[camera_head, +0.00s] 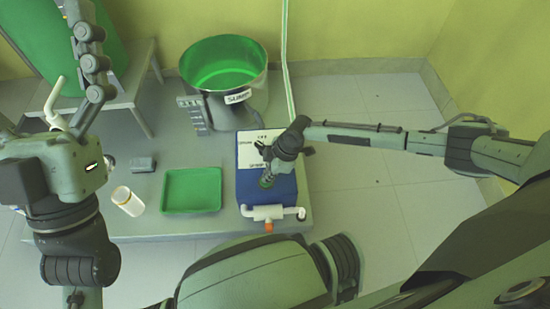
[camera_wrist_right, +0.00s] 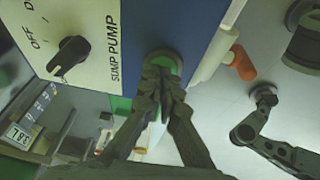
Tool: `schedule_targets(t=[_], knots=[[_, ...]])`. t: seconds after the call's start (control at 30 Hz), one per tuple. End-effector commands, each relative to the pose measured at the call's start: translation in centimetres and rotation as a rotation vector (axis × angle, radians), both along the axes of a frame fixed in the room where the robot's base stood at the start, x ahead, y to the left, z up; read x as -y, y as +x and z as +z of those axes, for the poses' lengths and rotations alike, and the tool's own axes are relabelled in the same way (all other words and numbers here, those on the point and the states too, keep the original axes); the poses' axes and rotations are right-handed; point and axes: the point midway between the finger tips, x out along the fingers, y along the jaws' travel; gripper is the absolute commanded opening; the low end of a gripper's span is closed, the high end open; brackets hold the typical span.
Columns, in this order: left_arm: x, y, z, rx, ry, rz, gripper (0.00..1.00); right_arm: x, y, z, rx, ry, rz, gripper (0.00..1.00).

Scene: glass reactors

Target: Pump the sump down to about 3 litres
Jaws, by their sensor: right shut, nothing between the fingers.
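The sump (camera_head: 225,72) is a wide round vessel with green liquid inside and a SUMP label. The blue pump box (camera_head: 246,190) stands in front of it. Its white panel (camera_wrist_right: 92,35) reads SUMP PUMP and OFF and carries a black knob (camera_wrist_right: 68,57). My right gripper (camera_head: 267,181) is shut and empty at the front part of the box. In the right wrist view its fingertips (camera_wrist_right: 162,72) overlap a round green button (camera_wrist_right: 166,58); I cannot tell whether they touch or press it. My left gripper (camera_head: 92,60) is at the upper left; its opening is unclear.
A small display (camera_wrist_right: 18,135) shows a litre reading, too small to read surely. A green tray (camera_head: 191,190), a white jar (camera_head: 128,201) and a grey block (camera_head: 143,164) are on the platform. A white pipe with an orange end (camera_head: 268,226) lies along the box's front.

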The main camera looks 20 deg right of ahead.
Motion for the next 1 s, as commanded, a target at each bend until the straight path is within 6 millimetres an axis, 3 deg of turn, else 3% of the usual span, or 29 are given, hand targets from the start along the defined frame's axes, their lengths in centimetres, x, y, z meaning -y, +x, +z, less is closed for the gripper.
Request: schedule_targets(t=[0.03,0.17,0.47,0.8,1.0], knots=[[0.3,0.5,0.0,-0.05,0.016,-0.005,0.93,0.2,-1.0,0.0,-0.021,-0.009,0.002,0.0],[1.3,2.2,-1.6,-0.218,0.07,-0.017,0.93,0.0,-1.0,1.5,-0.015,-0.008,0.0,0.0],[2.0,4.8,-8.3,-0.629,0.225,-0.01,0.93,-0.5,-0.7,4.4,0.001,0.0,-0.004,0.0],[-1.3,5.7,-16.3,-0.979,0.368,0.07,0.93,1.3,-1.2,9.8,0.006,-0.001,-0.005,0.0],[-3.1,5.2,-19.4,-1.13,0.42,0.107,0.93,2.0,-1.5,12.4,0.006,0.0,-0.005,0.0]])
